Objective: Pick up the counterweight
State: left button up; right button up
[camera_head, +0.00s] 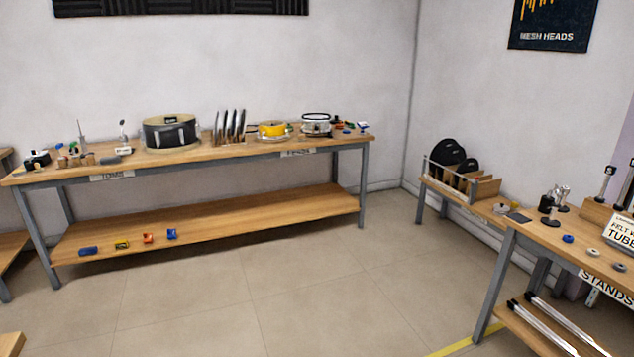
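I cannot tell for certain which thing is the counterweight; items are small at this distance. On the right bench (526,230) stand dark and metal cylindrical parts (549,205), a small blue round piece (568,239), a dark flat block (517,217) and pale rings (593,252). Any of these parts is too small to name surely. Neither of my grippers is in view.
A wooden rack (485,188) holds black discs. The floor (300,290) between is clear.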

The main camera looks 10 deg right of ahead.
aim_at(545, 206)
jog(key=i+j+z, duration=0.1)
jog(key=i, duration=0.4)
jog(key=i+j+z, duration=0.1)
jog(key=i, duration=0.4)
jog(key=i+j, duration=0.3)
jog(key=i, duration=0.15)
jog(key=z, duration=0.05)
